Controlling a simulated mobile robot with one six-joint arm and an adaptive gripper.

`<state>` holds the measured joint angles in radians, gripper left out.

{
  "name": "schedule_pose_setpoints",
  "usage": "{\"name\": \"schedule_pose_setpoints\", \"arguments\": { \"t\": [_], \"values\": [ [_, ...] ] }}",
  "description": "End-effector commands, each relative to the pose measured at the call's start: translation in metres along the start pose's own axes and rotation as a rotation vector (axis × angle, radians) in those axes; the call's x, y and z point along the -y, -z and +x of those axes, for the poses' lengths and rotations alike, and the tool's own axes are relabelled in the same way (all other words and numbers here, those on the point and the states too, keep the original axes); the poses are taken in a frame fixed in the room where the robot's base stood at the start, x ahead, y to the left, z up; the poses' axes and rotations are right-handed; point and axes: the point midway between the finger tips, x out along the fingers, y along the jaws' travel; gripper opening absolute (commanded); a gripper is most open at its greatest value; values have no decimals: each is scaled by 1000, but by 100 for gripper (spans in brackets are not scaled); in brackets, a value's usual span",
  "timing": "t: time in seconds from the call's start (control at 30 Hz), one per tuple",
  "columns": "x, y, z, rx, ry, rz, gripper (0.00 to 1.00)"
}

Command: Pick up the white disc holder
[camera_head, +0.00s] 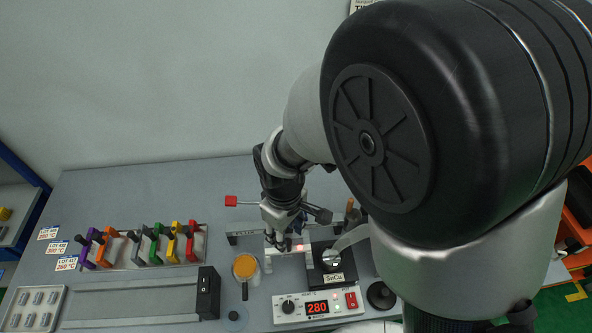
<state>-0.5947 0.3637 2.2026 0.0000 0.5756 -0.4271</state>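My gripper (284,241) points down over the back middle of the bench. It is small and partly hidden by its own links, so I cannot tell whether its fingers are open or shut. A pale block-like piece (299,248) with a red glow shows right at and under the fingertips. I cannot tell whether it is touched or held, nor whether it is the white disc holder. Just to its right is a black unit (338,281) with a white label and a silvery round part (331,261) on top. No clear white disc holder stands out.
A controller reading 280 (318,307) stands in front of my gripper. An orange-topped cup (245,267) is to the left. Farther left are a rack of coloured clamps (150,246) and a tray of small parts (35,308). My arm covers the right side.

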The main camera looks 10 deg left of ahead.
Motion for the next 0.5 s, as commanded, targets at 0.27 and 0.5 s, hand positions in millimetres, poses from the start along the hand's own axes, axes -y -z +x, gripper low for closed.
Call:
{"name": "schedule_pose_setpoints", "arguments": {
  "t": [0.27,0.5],
  "values": [
    [2,-4,29,5,2,1,40],
    [1,-4,55,1,0,1,40]
  ]
}}
